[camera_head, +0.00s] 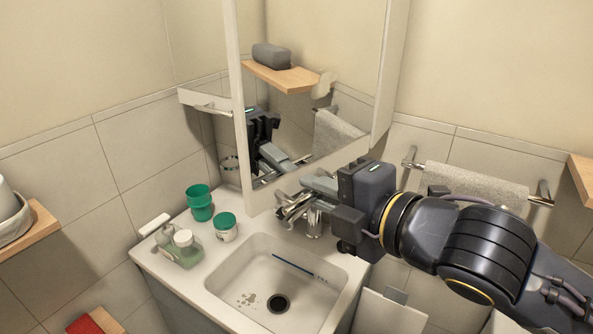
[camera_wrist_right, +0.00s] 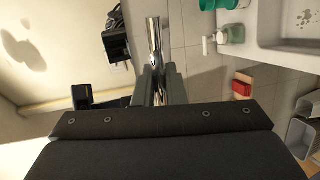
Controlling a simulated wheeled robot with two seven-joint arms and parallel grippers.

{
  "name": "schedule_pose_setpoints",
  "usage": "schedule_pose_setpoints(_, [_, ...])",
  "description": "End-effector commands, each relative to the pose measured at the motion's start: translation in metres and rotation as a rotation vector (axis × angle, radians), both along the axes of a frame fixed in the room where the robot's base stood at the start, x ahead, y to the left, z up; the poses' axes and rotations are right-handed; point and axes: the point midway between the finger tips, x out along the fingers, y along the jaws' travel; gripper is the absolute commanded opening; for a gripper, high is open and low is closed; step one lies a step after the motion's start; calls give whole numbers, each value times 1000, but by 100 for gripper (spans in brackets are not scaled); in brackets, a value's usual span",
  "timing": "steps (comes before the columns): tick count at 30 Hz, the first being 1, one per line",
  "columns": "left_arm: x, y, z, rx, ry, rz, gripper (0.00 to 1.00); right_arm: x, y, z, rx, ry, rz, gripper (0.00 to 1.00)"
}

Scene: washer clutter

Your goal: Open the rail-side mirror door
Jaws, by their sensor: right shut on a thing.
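The mirror door (camera_head: 300,105) has a pale frame and hangs above the back of the sink. It reflects a shelf, a towel and my gripper. My right gripper (camera_head: 318,186) comes in from the right, at the mirror's lower edge just above the tap. In the right wrist view its two fingers (camera_wrist_right: 159,82) are closed around a shiny chrome bar (camera_wrist_right: 154,38), which runs out beyond the fingertips. I cannot tell from these views how the bar is joined to the door, or whether the door stands slightly ajar. My left gripper is not in view.
A chrome tap (camera_head: 314,222) stands close below my right gripper, behind the basin (camera_head: 247,278). A towel rail (camera_head: 411,163) with a grey towel (camera_head: 475,186) is behind my right arm.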

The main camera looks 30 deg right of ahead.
Motion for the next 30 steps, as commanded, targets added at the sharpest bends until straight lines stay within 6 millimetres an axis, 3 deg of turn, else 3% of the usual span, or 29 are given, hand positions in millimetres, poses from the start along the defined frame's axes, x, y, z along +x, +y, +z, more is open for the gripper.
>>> schedule_pose_setpoints(12, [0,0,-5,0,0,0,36,-29,-19,0,1,-1,196,0])
schedule_pose_setpoints(29, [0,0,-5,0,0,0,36,-32,-22,-1,-4,2,222,0])
schedule_pose_setpoints(30, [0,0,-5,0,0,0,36,-32,-22,-1,-4,2,222,14])
